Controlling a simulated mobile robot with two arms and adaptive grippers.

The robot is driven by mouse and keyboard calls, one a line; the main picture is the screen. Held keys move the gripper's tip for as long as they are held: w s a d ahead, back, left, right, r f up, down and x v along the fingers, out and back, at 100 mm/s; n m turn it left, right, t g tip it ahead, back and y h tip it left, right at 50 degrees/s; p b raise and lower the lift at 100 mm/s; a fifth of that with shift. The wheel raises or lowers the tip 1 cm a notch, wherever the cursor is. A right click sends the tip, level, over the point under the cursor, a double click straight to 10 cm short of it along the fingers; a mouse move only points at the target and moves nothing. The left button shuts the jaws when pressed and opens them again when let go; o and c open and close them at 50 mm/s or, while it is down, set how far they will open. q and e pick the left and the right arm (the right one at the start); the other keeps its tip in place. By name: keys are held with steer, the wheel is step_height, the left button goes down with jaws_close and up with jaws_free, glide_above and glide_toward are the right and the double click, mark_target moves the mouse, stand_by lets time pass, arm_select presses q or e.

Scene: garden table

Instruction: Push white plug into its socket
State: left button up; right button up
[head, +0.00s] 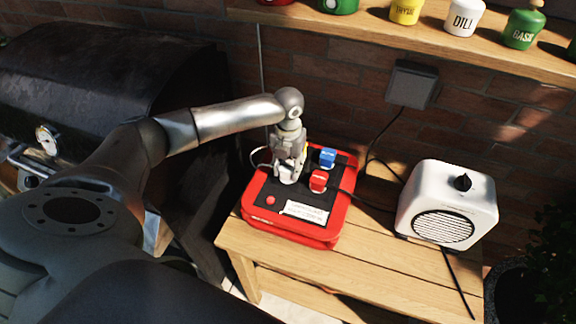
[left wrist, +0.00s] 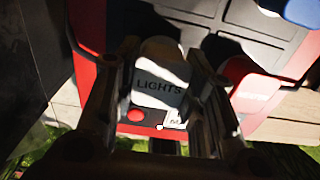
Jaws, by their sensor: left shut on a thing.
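The white plug, marked LIGHTS (left wrist: 158,90), sits between the two fingers of my left gripper (head: 289,168), which is shut on it. In the head view the gripper points down over the left part of a red power box (head: 262,221) with a black top. The fingers largely cover the plug there. The socket under the plug is hidden, and I cannot tell how deep the plug sits. A blue plug (head: 327,157) and a red plug (head: 317,182) stand on the box to the right of the gripper. My right gripper is not in view.
The box stands on a slatted wooden table (head: 375,262). A white heater-like appliance (head: 447,205) stands to the right, with dark cables nearby. A black grill (head: 110,80) is at the left. A shelf with jars (head: 480,42) hangs above.

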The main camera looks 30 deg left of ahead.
mark_target(288, 165)
arm_select(q)
steer(key=shift+p, duration=0.4)
steer(key=shift+f+b, duration=0.3)
steer(key=shift+f, duration=0.3)
stand_by(0.6)
steer(key=o, duration=1)
steer(key=shift+o, duration=0.2)
step_height(288, 165, up, 12)
